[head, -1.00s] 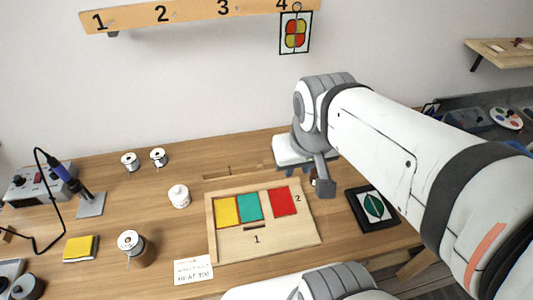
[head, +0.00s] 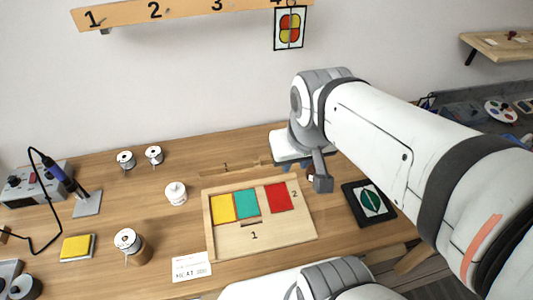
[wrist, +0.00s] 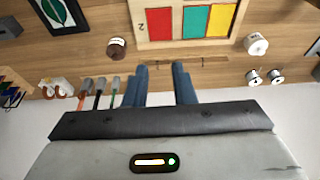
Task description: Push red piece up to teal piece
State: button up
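The red piece (head: 278,197) lies flat in the wooden tray (head: 225,247), near the mark 2. The teal piece (head: 246,204) is to its left, with a narrow gap between them. The yellow piece (head: 222,208) sits right against the teal one. In the wrist view the red piece (wrist: 159,23), teal piece (wrist: 194,20) and yellow piece (wrist: 221,19) show from the other side. My gripper (wrist: 160,68) has two blue fingers apart with nothing between them. It is behind the tray's far edge, clear of the pieces; in the head view its fingers are mostly hidden by my wrist.
A white jar (head: 176,193) stands left of the tray and a card (head: 191,267) lies at its front left. A dark framed leaf panel (head: 369,203) lies to the right. A brown jar (wrist: 116,47) shows near my fingers in the wrist view.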

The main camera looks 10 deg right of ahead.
aim_at(278, 195)
jog(key=u, duration=0.1)
jog(key=k, duration=0.5)
jog(key=z, duration=1.4)
jog(key=k, duration=1)
jog(key=u, duration=1.2)
jog(key=i, duration=1)
